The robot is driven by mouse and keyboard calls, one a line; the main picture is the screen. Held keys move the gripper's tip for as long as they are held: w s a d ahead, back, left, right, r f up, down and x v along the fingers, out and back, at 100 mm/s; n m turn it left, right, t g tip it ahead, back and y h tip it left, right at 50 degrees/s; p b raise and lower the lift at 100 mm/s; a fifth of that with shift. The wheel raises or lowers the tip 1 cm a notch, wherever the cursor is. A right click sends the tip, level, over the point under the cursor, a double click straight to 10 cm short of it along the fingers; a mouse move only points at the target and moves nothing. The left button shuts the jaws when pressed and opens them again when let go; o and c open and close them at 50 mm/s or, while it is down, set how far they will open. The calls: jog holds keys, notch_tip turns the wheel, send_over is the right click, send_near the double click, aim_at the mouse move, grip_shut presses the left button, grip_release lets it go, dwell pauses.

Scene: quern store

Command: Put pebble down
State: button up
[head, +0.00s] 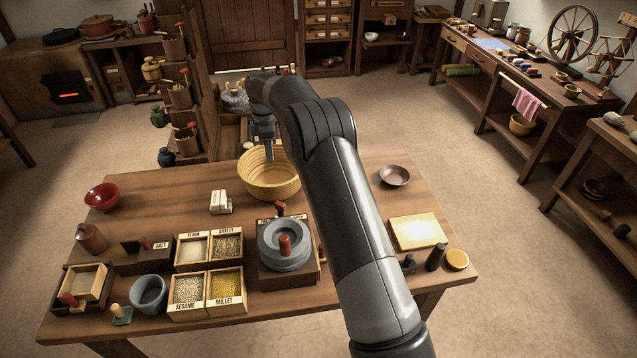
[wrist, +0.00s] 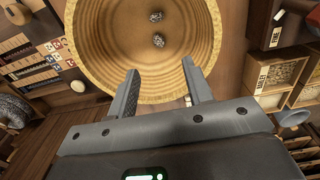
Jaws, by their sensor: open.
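My gripper (head: 268,158) is open above the round yellow coiled basket (head: 272,188) at the back of the table in the head view. In the wrist view my gripper (wrist: 160,69) has its two fingers apart with nothing between them, over the near rim of the basket (wrist: 88,75). Two small speckled grey pebbles lie inside on the basket's floor, one farther (wrist: 156,16) and one nearer (wrist: 158,40), apart from each other and from the fingers. The head view does not show the basket's inside clearly enough to make out the pebbles.
A stone quern (head: 284,245) stands in front of the basket. Labelled grain boxes (head: 207,295), a grey mortar (head: 148,294) and a red bowl (head: 102,197) are to the left.

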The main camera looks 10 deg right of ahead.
jog(key=s+d+r+m+t, duration=0.1)
jog(key=s+d+r+m, duration=0.35)
jog(key=s+r, duration=0.65)
jog(key=s+d+r+m+t, duration=0.2)
jog(key=s+d+r+m, duration=0.25)
jog(key=s+r, duration=0.65)
jog(key=s+d+f+m+t, duration=0.1)
jog(key=s+d+m, duration=0.1)
jog(key=s, duration=0.7)
jog(key=s+d+m, duration=0.2)
jog(key=s+m, duration=0.2)
jog(key=s, duration=0.5)
jog(key=s+d+f+m+t, duration=0.1)
jog(key=s+d+m, duration=0.1)
jog(key=s, duration=0.7)
jog(key=shift+d+f+m+t, duration=0.2)
jog(key=shift+f+m+t, duration=0.1)
jog(key=shift+m, duration=0.2)
jog(key=shift+o, duration=0.4)
